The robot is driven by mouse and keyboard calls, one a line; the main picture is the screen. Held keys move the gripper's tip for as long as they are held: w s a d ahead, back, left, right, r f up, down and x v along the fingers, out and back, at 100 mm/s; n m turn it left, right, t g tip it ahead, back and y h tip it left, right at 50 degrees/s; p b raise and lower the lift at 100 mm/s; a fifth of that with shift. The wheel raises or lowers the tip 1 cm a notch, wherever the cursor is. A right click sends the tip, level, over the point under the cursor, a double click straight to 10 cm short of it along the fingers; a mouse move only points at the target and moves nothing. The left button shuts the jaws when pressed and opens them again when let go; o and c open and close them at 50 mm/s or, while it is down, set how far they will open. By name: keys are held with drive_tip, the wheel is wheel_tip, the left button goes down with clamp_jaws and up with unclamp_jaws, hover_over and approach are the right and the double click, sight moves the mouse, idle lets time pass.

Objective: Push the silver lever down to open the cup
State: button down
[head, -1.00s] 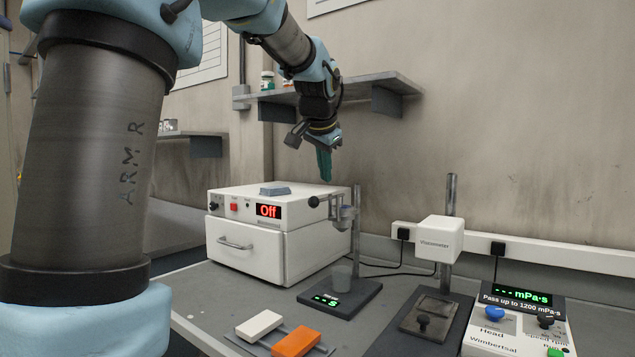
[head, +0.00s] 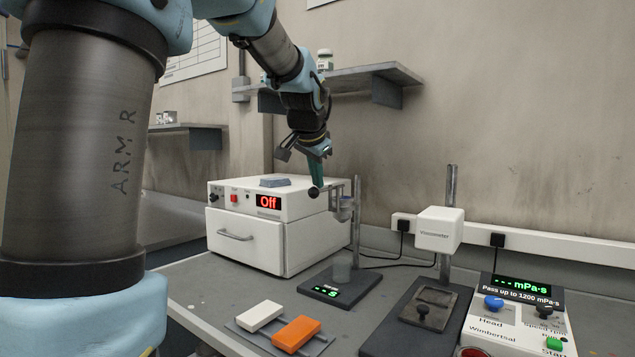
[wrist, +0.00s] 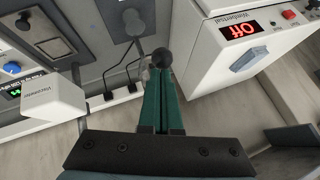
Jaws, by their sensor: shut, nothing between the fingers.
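The lever ends in a round black knob (head: 313,192), on a silver arm (head: 329,188) that reaches left from the metal stand. The small cup (head: 346,208) hangs on that stand, above a clear beaker (head: 342,270) on the timer base. My gripper (head: 317,178) has green fingers, is shut and empty, and points down with its tips right above the knob. In the wrist view the knob (wrist: 162,58) shows just beyond the fingertips (wrist: 160,72). I cannot tell whether they touch. The cup is largely hidden in the wrist view.
A white box with a red "Off" display (head: 268,202) stands close behind and left of the lever. The viscometer (head: 439,230) stands to the right, with its control panel (head: 515,320). White (head: 259,316) and orange (head: 296,334) blocks lie in front. A shelf (head: 355,78) is on the wall above.

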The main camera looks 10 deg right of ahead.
sight(317, 195)
drive_tip(key=shift+s+a+f+t+b, duration=0.15)
drive_tip(key=shift+f+t+b, duration=0.15)
drive_tip(key=shift+f+b, duration=0.8)
drive_tip(key=shift+a+f+h+b, duration=0.1)
drive_tip(key=shift+f+h+b, duration=0.3)
drive_tip(key=shift+b, duration=0.35)
drive_tip(key=shift+r, duration=0.1)
drive_tip(key=shift+s+r+p, duration=0.1)
drive_tip(key=shift+r+p, duration=0.6)
